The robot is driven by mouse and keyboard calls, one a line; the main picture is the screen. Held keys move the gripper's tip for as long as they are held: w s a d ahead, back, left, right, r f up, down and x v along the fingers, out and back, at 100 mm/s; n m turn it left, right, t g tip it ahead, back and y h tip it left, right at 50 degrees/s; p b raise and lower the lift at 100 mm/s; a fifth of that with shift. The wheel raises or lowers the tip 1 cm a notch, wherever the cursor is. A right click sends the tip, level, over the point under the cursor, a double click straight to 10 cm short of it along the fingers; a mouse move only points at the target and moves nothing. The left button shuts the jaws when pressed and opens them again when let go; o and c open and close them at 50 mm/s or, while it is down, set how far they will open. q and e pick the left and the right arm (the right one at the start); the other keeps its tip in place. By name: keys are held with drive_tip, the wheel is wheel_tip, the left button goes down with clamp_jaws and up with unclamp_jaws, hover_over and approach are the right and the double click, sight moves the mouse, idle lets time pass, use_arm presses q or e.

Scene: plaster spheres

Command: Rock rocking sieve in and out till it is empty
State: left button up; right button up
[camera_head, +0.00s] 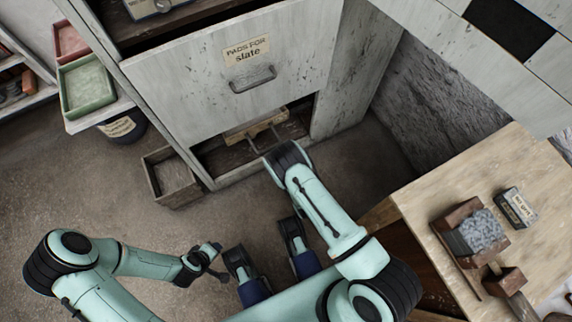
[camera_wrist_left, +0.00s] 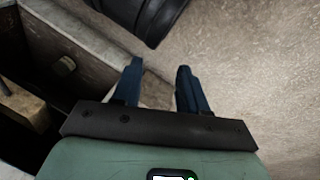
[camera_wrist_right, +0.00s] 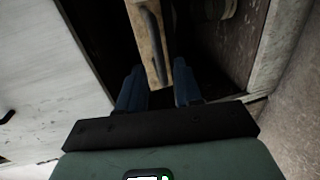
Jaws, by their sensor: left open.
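A pale wooden frame (camera_head: 255,127), likely the rocking sieve, sits inside the open lower bay of the cabinet; its contents are hidden. My right arm reaches to this bay, and its gripper is hidden behind its own black joint in the head view. In the right wrist view, the fingers of my right gripper (camera_wrist_right: 158,72) lie on either side of a wooden bar (camera_wrist_right: 146,35) with a dark strip along it. I cannot tell whether they press on it. My left gripper (camera_wrist_left: 160,75) is open and empty, beside a wooden edge with a round knob (camera_wrist_left: 65,66).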

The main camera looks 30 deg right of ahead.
use_arm(q)
drive_tip(key=shift+g, duration=0.4)
drive_tip(key=s, duration=0.1)
drive_tip(key=s+d+r+p, duration=0.1)
drive_tip(key=s+r, duration=0.1)
drive_tip(key=shift+d+r+p, duration=0.1)
drive_tip(key=shift+d+p, duration=0.2)
use_arm(e)
drive_tip(key=v, duration=0.7)
drive_tip(key=shift+s, duration=0.4)
drive_tip(key=shift+o, duration=0.4)
drive_tip(key=shift+d, duration=0.1)
